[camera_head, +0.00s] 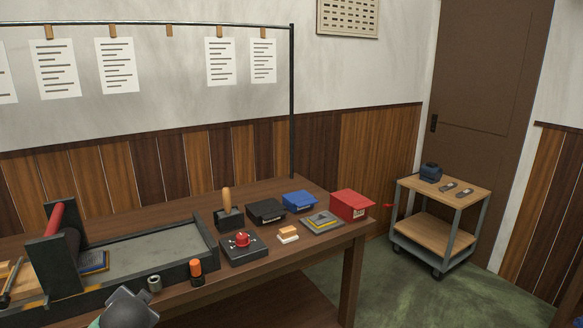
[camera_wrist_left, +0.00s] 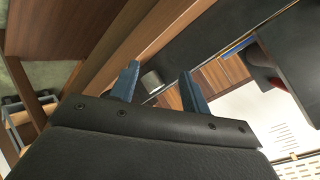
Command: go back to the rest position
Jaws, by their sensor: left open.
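My left gripper shows in the left wrist view (camera_wrist_left: 159,80) with its two blue-grey fingers spread apart and nothing held between them. A small metal cylinder (camera_wrist_left: 152,83) appears in the gap beyond the fingertips, apart from them as far as I can tell. In the head view, a dark grey part of my left arm shows at the bottom edge, in front of the workbench (camera_head: 190,300); its fingertips cannot be made out there. The small metal cylinder (camera_head: 154,284) stands at the press bed's front edge. My right gripper is in neither view.
The press bed (camera_head: 150,257) with a red roller (camera_head: 54,219) fills the bench's left. An orange-capped bottle (camera_head: 196,270), red-button box (camera_head: 243,246), stamp (camera_head: 228,214) and black, blue and red boxes (camera_head: 352,205) stand rightward. A wheeled cart (camera_head: 441,240) is by the door. Open floor lies between.

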